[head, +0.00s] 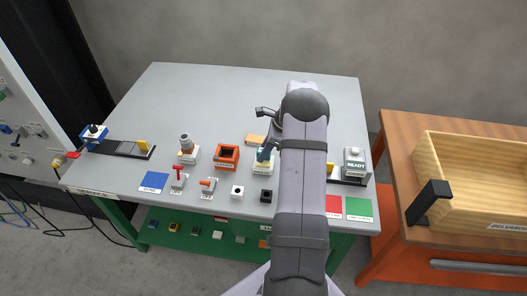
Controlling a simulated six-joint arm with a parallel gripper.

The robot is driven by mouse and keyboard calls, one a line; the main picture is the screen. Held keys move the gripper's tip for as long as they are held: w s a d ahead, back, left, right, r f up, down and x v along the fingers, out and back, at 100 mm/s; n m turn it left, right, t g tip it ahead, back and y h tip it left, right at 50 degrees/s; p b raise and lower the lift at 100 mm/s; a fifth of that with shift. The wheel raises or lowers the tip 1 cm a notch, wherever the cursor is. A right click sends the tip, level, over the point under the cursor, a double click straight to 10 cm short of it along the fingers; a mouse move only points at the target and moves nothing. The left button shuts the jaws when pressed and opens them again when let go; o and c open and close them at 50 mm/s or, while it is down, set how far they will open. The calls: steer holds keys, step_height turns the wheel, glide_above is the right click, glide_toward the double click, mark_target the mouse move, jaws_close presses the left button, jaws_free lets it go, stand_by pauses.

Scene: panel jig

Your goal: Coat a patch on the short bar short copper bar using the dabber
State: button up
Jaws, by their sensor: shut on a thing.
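My gripper (267,146) is at the middle of the grey bench, just left of my arm, which partly hides it. It is shut on the dabber, a small dark teal piece (263,155). The dabber is at the top of a cream labelled pot (262,167); I cannot tell whether it touches the pot or is just above it. A flat tan-orange block (255,140) lies behind the pot. I cannot tell whether it is the short copper bar; no other bar shows clearly, and my arm covers part of the bench.
An orange open box (227,157) stands left of the pot. Small fixtures and switches line the bench front (178,180). A grey READY box (354,160) stands at right. A wooden crate (470,145) sits on the side table. The bench's back half (210,95) is clear.

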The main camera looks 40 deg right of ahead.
steer(key=shift+r+p, duration=2.2)
steer(key=shift+r, duration=0.85)
steer(key=n, duration=0.2)
steer(key=shift+s+a+n+g+y, duration=0.1)
steer(key=shift+a+n+g+y, duration=0.05)
steer(key=shift+n+g+y, duration=0.2)
steer(key=shift+s+a+f+n+g, duration=0.15)
steer(key=shift+s+n+g, duration=0.2)
steer(key=shift+n, duration=0.4)
steer(key=s+a+n+g, duration=0.5)
steer(key=s+a+n, duration=0.1)
steer(key=s+n, duration=0.7)
steer(key=w+a+r+n+h, duration=0.2)
steer(key=a+n, duration=0.3)
steer(key=a, duration=0.5)
steer(key=w+a+r+n+g+h, duration=0.1)
steer(key=w+a+r+n+h, duration=0.1)
steer(key=a, duration=0.9)
steer(key=w+n, duration=0.1)
steer(key=n, duration=0.1)
steer(key=shift+r+n, duration=0.3)
steer(key=shift+n, duration=0.1)
